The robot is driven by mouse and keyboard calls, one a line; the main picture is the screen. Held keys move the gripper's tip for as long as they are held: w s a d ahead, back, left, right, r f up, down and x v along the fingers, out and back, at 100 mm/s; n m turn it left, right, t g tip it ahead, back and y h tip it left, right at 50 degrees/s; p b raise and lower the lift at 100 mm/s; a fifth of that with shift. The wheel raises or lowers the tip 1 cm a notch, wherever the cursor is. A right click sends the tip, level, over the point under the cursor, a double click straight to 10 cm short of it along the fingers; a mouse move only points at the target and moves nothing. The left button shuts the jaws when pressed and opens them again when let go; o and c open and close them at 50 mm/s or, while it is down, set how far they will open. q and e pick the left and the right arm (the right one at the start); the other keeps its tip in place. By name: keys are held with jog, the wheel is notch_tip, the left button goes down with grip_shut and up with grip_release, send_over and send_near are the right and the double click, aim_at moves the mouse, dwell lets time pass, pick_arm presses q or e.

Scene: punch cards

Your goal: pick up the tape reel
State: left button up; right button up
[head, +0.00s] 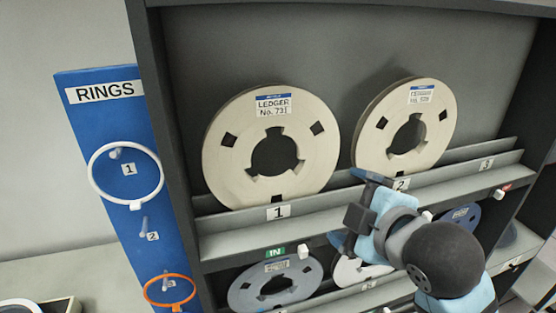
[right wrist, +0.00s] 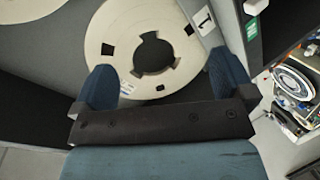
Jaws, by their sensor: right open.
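A cream tape reel (head: 315,165) labelled LEDGER No. 731 stands upright in shelf place 1; it also shows between the fingers in the right wrist view (right wrist: 185,65). A second cream reel (head: 440,130) stands upright in place 2, its label too small to read. My right gripper (head: 353,209) is open and empty, in front of the shelf lip to the lower right of the first reel. In the right wrist view its blue fingers (right wrist: 160,65) are spread wide, apart from the reel. My left gripper is out of view.
The upper shelf lip (head: 238,224) holds number cards. Below, a grey-blue reel (head: 245,295), a partly hidden white reel (head: 343,272) and a blue reel (head: 460,214) stand on a lower shelf. A blue RINGS board (head: 88,130) with a white ring (head: 94,188) and an orange ring (head: 150,297) is at left.

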jog(key=a+r+n+t+y, duration=0.25)
jog(key=a+r+n, duration=0.3)
jog(key=r, duration=0.55)
jog(key=p, duration=0.2)
send_near(275, 108)
jog(key=x, duration=0.3)
jog(key=shift+n+g, duration=0.25)
jog(key=shift+n, duration=0.2)
jog(key=p+x, duration=0.1)
jog(key=x, duration=0.3)
jog(key=shift+w+a+f+p, duration=0.1)
jog(key=shift+w+a+p, duration=0.1)
jog(key=shift+w+p, duration=0.1)
jog(key=shift+w+a+f, duration=0.15)
jog(key=shift+w+a, duration=0.1)
jog(key=shift+w, duration=0.15)
jog(key=shift+d, duration=0.1)
jog(key=c, duration=1.4)
jog(key=shift+c, duration=0.5)
jog(key=shift+r, duration=0.25)
